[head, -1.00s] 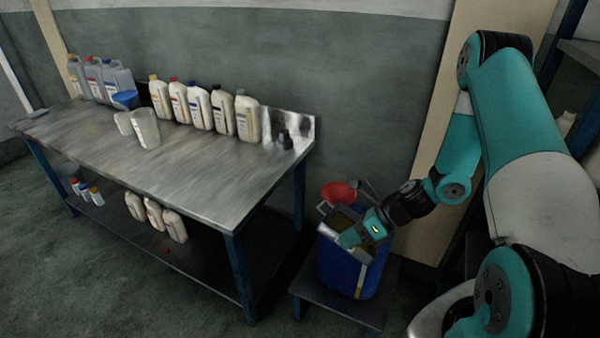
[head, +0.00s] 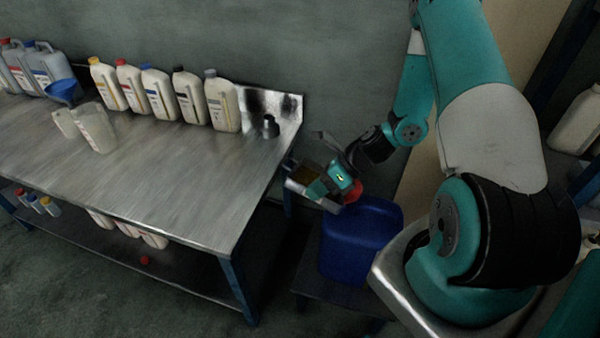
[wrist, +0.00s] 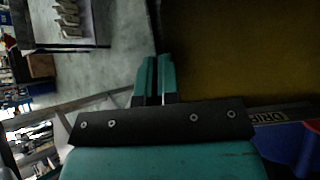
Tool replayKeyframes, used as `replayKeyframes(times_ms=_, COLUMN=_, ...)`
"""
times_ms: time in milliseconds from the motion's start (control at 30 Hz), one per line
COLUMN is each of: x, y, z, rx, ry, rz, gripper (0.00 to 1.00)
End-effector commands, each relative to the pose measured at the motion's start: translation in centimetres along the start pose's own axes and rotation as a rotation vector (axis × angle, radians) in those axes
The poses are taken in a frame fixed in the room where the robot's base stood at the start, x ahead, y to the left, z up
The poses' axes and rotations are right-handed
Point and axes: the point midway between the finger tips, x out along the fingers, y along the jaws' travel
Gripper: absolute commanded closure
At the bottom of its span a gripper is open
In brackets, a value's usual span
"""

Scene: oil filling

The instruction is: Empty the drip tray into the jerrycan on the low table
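The grey metal drip tray (head: 328,205) holds dark brown oil, seen in the head view. My gripper (head: 325,186) is shut on its rim. In the wrist view my gripper (wrist: 153,80) has the tray wall between its teal fingers, and brown oil (wrist: 235,50) fills the right side. The blue jerrycan (head: 350,250) stands upright on the low table (head: 335,287), below and right of the tray. A red funnel (head: 353,191) shows behind my gripper at the jerrycan's top; its lower part is hidden. The jerrycan (wrist: 295,150) also shows at the wrist view's lower right.
A steel workbench (head: 170,190) stands left, close to the tray. It carries several oil bottles (head: 160,93), a clear jug (head: 95,127), a blue funnel (head: 64,92) and a small dark item (head: 270,127). A red cap (head: 145,260) lies on its lower shelf.

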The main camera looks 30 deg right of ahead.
Motion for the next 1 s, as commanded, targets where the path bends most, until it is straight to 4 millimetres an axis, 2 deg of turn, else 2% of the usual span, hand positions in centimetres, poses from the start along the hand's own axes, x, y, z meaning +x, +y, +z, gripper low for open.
replayKeyframes(times_ms=267, x=-0.3, y=-0.1, z=0.1, rx=0.004, ry=-0.006, rz=0.006, gripper=1.0)
replayKeyframes(times_ms=1000, x=-3.0, y=-0.4, z=1.1, rx=0.045, ry=-0.077, rz=0.105, gripper=1.0)
